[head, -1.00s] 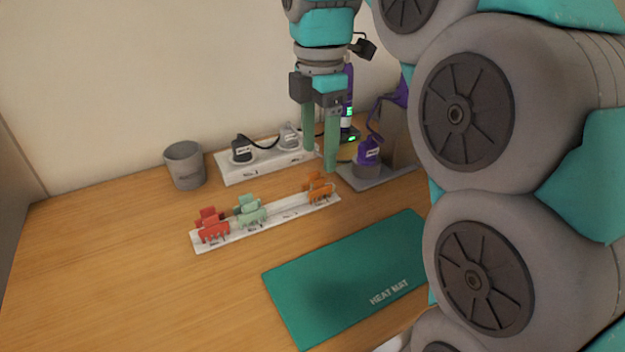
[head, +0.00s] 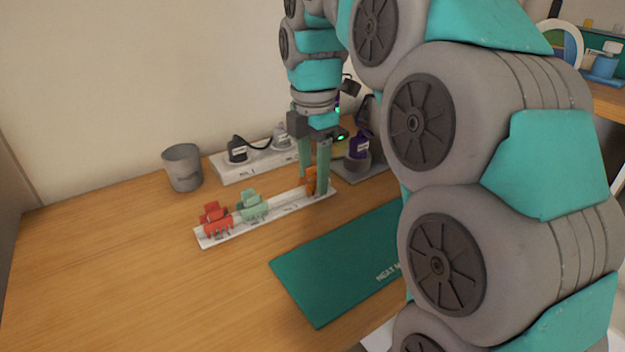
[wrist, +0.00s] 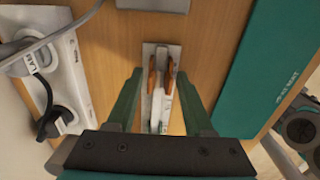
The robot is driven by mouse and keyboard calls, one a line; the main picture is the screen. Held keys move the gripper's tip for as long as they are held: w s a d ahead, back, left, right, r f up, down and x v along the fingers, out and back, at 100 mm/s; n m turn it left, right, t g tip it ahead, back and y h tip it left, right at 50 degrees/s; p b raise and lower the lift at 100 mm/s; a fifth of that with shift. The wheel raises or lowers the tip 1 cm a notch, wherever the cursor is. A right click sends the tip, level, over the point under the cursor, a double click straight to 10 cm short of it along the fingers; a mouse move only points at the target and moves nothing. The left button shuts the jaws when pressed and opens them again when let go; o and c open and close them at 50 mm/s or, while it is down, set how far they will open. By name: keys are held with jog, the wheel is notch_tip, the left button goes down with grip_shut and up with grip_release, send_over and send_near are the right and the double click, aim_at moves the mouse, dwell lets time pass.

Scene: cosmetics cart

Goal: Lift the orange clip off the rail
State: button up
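The orange clip (head: 311,181) stands at the right end of the white rail (head: 290,207). In the wrist view the clip (wrist: 152,78) shows as two brown-orange parts on the rail (wrist: 147,50). My gripper (head: 314,186) is lowered over it with its green fingers pointing down. In the wrist view my gripper (wrist: 160,73) is open, one finger on each side of the clip, with a visible gap on both sides. The near finger partly hides the clip in the head view.
A red clip (head: 215,219) and a mint clip (head: 252,205) sit further left on the rail. A green heat mat (head: 325,277) lies in front. Behind are a grey cup (head: 183,167), a white power strip (head: 232,173) and a purple device (head: 358,147).

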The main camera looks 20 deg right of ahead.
grip_shut()
jog(key=shift+r, duration=0.2)
dwell(0.5)
